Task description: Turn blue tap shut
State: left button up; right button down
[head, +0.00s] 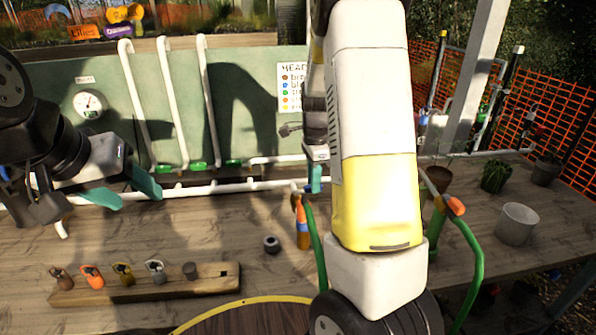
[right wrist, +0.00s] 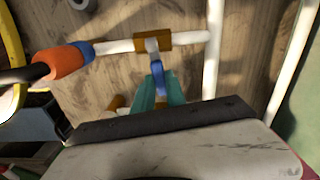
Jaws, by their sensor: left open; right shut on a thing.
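The blue tap's lever (right wrist: 158,77) shows in the right wrist view. It sits by a brass-coloured fitting (right wrist: 181,38) on a white pipe. My right gripper (right wrist: 157,92) is shut on the lever, with its teal fingers on either side of it. In the head view my right gripper (head: 315,180) shows only in part beside my right arm, and the tap cannot be made out there. My left gripper (head: 128,192) is open and empty, above the left part of the bench near the white pipes.
A wooden rack (head: 205,284) with several coloured padlock-like pieces lies front left on the bench (head: 190,235). A small dark ring (head: 271,243) lies mid-bench. An orange-and-blue hose fitting (right wrist: 63,61) is close to my right gripper. A white pot (head: 517,224) stands at right.

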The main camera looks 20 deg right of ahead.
jog(key=shift+s+m, duration=0.25)
jog(key=shift+m, duration=0.45)
jog(key=c, duration=1.4)
grip_release()
jog(key=shift+o, duration=0.2)
notch_tip(320, 180, up, 7)
jog(key=shift+r, duration=0.45)
